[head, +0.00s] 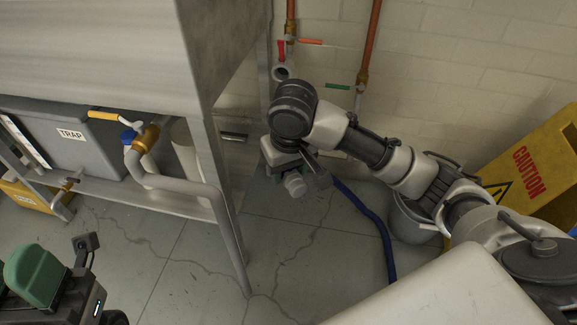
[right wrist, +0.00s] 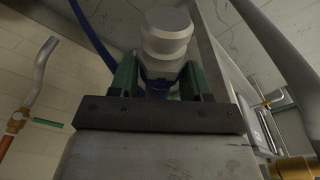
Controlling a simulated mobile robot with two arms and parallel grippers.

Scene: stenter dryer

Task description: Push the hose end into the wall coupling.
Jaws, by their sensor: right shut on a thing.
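My right gripper (head: 284,172) is shut on the hose end (head: 295,184), a light grey stepped fitting, in front of the wall beside the steel cabinet. In the right wrist view the hose end (right wrist: 167,38) stands out between the green fingers of the right gripper (right wrist: 160,80), with blue hose at its base. The blue hose (head: 376,222) runs down to the floor. The wall coupling seems to be the grey round fitting (head: 284,71) under the red-handled valve, apart from the hose end.
The steel cabinet (head: 232,60) and its leg stand left of the right gripper. A green-handled valve pipe (head: 360,92) is on the wall. A grey bucket (head: 408,222) and yellow caution sign (head: 530,165) stand at right. The grey trap box (head: 60,150) is at left.

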